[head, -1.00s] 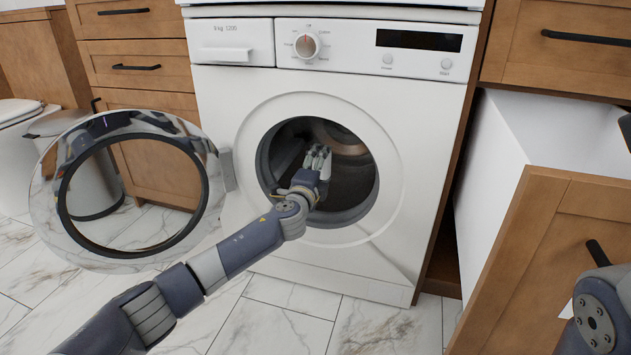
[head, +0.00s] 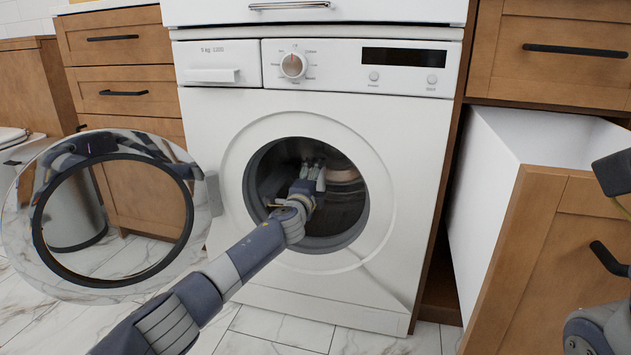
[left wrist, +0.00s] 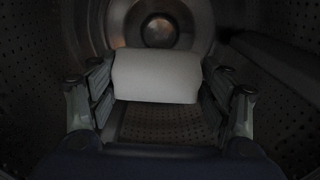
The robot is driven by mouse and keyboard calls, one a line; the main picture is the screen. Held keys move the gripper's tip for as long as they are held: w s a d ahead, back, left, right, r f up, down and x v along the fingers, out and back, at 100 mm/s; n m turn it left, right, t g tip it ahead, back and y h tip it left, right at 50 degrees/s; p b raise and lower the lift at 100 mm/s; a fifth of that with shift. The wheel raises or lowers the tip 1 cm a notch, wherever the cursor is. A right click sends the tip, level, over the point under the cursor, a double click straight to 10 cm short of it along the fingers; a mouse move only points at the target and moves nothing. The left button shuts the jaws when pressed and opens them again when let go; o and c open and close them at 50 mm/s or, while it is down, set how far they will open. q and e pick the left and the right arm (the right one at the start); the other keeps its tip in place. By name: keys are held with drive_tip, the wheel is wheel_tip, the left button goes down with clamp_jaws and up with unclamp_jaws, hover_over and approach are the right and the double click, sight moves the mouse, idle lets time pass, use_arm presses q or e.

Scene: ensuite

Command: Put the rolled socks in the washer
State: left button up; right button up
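The white washer (head: 400,180) stands in the middle with its round door (head: 20,215) swung open to the left. My left arm reaches through the opening, and my left gripper (head: 313,176) is inside the drum (left wrist: 40,45). In the left wrist view, the rolled socks (left wrist: 157,76), a pale roll, lie crosswise between the two fingers of my left gripper (left wrist: 157,88). Both fingers appear to touch the ends of the roll, above the perforated drum floor. The socks cannot be made out in the head view. Part of my right arm shows at the right edge; its fingertips are out of frame.
A wooden drawer (head: 550,250) stands pulled out to the right of the washer. Closed wooden drawers (head: 125,90) are at the left, with a bin (head: 72,215) partly behind the washer door. The marble-tiled floor (head: 270,330) in front is clear.

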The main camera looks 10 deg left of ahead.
use_arm(q)
drive_tip(key=shift+o, duration=0.7)
drive_tip(key=shift+s, duration=0.1)
drive_tip(key=s+a+p, duration=0.1)
drive_tip(key=s+p, duration=0.5)
drive_tip(key=s, duration=2.1)
drive_tip(key=shift+s, duration=0.4)
drive_tip(key=shift+s+f, duration=0.1)
drive_tip(key=shift+s, duration=0.05)
